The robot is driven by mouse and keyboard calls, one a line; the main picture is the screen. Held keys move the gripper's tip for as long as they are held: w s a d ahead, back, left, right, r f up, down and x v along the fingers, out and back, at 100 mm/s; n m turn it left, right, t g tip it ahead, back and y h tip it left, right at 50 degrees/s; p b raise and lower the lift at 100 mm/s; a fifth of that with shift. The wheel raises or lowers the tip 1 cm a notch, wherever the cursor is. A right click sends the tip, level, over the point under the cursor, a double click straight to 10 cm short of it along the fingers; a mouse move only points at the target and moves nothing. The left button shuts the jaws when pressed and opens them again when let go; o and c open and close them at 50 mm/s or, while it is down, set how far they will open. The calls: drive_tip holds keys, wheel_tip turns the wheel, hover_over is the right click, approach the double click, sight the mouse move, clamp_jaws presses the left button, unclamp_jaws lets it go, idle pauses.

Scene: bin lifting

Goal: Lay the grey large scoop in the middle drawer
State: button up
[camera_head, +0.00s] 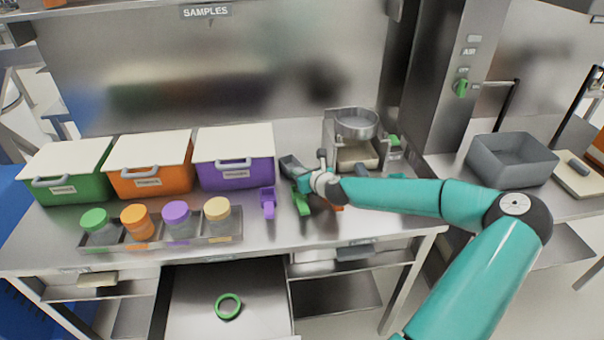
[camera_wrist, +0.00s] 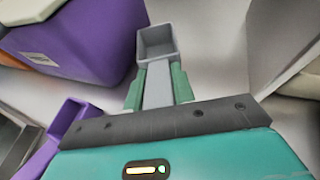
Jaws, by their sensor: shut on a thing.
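The grey large scoop (camera_head: 290,165) is at the back of the bench, right of the purple bin. In the wrist view its square cup (camera_wrist: 157,42) points away from me and its handle (camera_wrist: 158,88) runs back between my fingers. My gripper (camera_head: 304,179) is shut on that handle, with a green finger on each side in the wrist view (camera_wrist: 159,82). I cannot tell whether the scoop touches the bench. The middle drawer (camera_head: 260,290) is pulled open below the bench front, with a green ring (camera_head: 228,306) lying in it.
A purple scoop (camera_head: 268,203) and a green scoop (camera_head: 302,203) lie near my gripper. A purple bin (camera_head: 235,172) stands left, and a metal scale-like device (camera_head: 357,130) right. A rack of lidded jars (camera_head: 215,235) lies at the front left. A grey tub (camera_head: 512,160) stands far right.

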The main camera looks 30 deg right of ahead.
drive_tip(key=shift+f, duration=0.1)
drive_tip(key=o, duration=1)
